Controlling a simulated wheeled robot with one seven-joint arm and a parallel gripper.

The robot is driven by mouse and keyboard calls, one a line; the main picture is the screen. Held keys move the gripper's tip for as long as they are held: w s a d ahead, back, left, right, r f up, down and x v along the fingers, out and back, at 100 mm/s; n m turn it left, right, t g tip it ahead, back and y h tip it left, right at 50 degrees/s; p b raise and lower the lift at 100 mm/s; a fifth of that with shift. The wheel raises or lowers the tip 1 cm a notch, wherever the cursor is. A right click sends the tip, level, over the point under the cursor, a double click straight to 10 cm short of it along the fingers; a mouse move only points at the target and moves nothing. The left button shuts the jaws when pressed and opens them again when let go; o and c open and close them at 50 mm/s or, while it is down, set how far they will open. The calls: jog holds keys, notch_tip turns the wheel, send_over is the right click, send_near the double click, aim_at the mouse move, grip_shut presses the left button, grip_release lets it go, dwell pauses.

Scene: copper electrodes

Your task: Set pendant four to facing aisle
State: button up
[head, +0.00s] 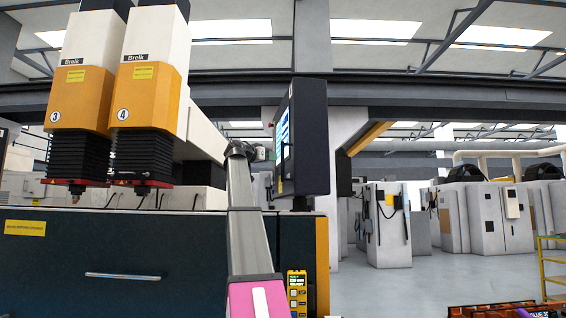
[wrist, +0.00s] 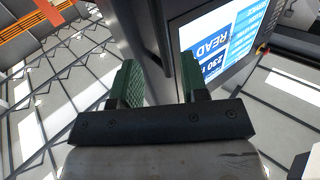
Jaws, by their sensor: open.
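The pendant (head: 305,135) is a dark box with a lit blue-and-white screen, standing at the right end of the machine with heads 3 and 4. In the head view its screen faces left and shows at a steep slant. My gripper (head: 260,153) is at the screen side, close to the pendant's left edge. In the wrist view my gripper (wrist: 158,80) is open, with its green-padded fingers either side of a grey upright bar beside the pendant's screen (wrist: 225,40). Whether the pads touch the bar I cannot tell.
The dark machine front (head: 150,262) with a long handle spans the lower left. A small yellow button box (head: 297,290) hangs low beside my arm. Grey cabinets (head: 385,225) stand at the right, with open floor (head: 420,275) before them. A yellow rack (head: 553,268) is at the right edge.

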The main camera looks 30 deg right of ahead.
aim_at(283, 160)
jog(key=x, duration=0.8)
jog(key=shift+d, duration=0.2)
grip_shut()
